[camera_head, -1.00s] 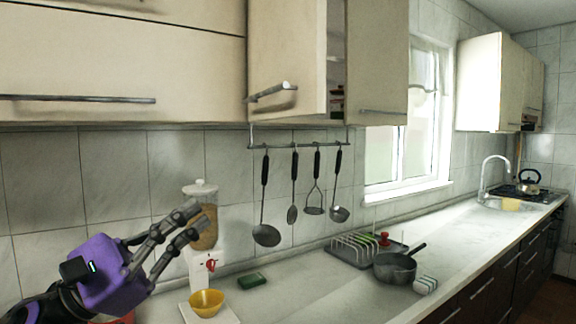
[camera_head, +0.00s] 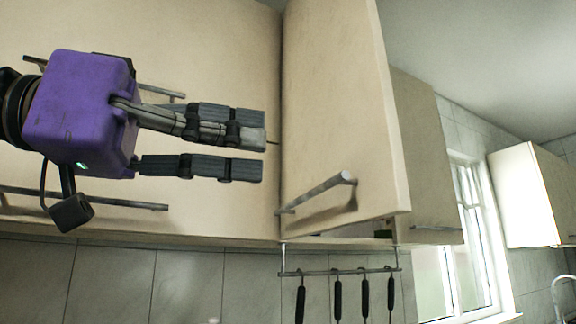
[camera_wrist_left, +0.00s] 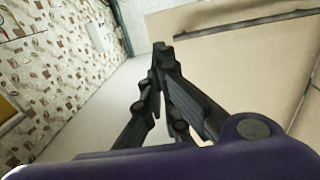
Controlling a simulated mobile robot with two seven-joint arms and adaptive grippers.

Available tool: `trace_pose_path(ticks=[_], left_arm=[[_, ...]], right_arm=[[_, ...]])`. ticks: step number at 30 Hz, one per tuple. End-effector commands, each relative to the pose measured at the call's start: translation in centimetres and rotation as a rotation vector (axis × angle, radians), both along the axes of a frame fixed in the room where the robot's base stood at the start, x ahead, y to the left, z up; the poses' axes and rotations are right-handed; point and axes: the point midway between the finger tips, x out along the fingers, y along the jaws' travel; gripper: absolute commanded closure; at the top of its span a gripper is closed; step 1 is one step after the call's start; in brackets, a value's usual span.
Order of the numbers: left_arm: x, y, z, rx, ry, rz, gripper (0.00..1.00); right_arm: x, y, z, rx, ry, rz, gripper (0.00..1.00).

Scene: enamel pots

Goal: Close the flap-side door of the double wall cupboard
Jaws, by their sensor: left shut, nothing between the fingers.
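The double wall cupboard has a cream flap-side door (camera_head: 340,110) that stands ajar, its free edge swung out towards me. Its bar handle (camera_head: 318,192) is low on the front. The cupboard's other door (camera_head: 428,150) is partly hidden behind it and looks closed. My left gripper (camera_head: 264,157) is raised in front of the neighbouring flap cupboard, shut and empty. Its fingers point right, and the tips are just left of the ajar door in the picture; I see no contact. The fingers converge in the left wrist view (camera_wrist_left: 160,55). My right gripper is not in view.
The flap cupboard (camera_head: 215,40) with bar handles is behind my left arm. A utensil rail (camera_head: 340,271) hangs below the double cupboard. A window (camera_head: 470,220) and another wall cupboard (camera_head: 530,195) are to the right. The space before the ajar door looks free.

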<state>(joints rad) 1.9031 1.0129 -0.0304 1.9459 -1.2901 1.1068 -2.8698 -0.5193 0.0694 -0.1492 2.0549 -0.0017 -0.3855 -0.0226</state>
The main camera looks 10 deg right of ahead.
Motion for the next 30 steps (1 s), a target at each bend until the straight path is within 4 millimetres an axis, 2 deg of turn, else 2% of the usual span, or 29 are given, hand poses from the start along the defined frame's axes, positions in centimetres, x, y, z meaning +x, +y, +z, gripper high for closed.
trace_pose_path(ticks=[1,3,5,12,18,24,30], left_arm=[[0.0,-0.8,0.1,0.001,0.001,-0.004,1.00],[0.2,-2.0,0.1,0.002,0.002,-0.005,1.00],[0.4,-3.3,0.2,0.000,0.003,-0.005,1.00],[1.3,-8.4,0.2,0.000,0.004,-0.007,1.00],[1.9,-11.5,0.2,-0.001,0.005,-0.006,1.00],[2.2,-12.8,0.0,0.000,0.006,-0.004,1.00],[2.3,-12.9,-0.1,-0.001,0.007,-0.004,1.00]], right_arm=[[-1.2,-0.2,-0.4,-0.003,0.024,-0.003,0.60],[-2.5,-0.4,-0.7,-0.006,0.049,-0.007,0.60],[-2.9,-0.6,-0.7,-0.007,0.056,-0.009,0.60],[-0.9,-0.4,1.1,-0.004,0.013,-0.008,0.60],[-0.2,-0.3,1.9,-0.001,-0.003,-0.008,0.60],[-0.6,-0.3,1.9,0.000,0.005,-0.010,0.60],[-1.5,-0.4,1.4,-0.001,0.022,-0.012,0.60]])
